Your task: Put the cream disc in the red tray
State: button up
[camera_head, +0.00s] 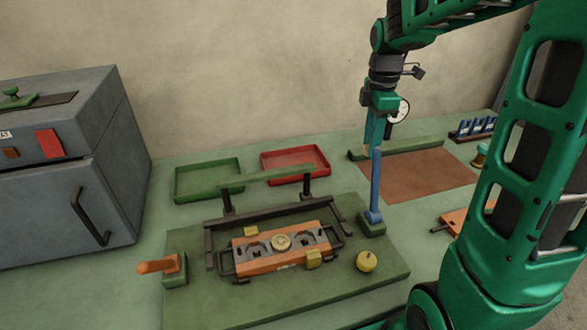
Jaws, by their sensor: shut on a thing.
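The cream disc (282,242) sits in the middle of the orange and grey fixture (250,266) on the dark green base plate. The red tray (296,174) lies flat behind the fixture, beside the green tray, and looks empty. My gripper (377,147) is at the right of the fixture, at the top of an upright blue lever (375,190). It appears shut on the lever's top end; the exact contact is small and partly hidden. The gripper is apart from the disc and the tray.
A raised bar with a green grip (265,178) stands behind the disc, partly in front of the trays. A green tray (208,181), a grey cabinet (60,200), a yellow knob (366,262) and an orange handle (155,266) surround the fixture. A brown mat (425,178) lies right.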

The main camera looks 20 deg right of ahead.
jog(key=w+a+f+n, duration=0.15)
jog(key=w+a, duration=0.25)
jog(key=a, duration=0.4)
jog(key=w+a+f+n, duration=0.1)
jog(key=w+a+n, duration=0.25)
jog(key=a, duration=0.45)
jog(key=w+a+f+n, duration=0.1)
jog(key=w+a+f, duration=0.1)
jog(key=w+a, duration=0.45)
send_near(294, 157)
jog(key=s, duration=0.1)
jog(key=s+a+f, duration=0.1)
jog(key=s, duration=0.1)
jog(key=s+f, duration=0.1)
jog(key=s, duration=0.1)
jog(key=shift+s+a, duration=0.15)
jog(key=shift+a, duration=0.05)
jog(key=shift+f, duration=1.95)
jog(key=o, duration=1)
jog(key=shift+f, duration=0.1)
notch_tip(294, 157, up, 12)
jog(key=shift+r, duration=0.1)
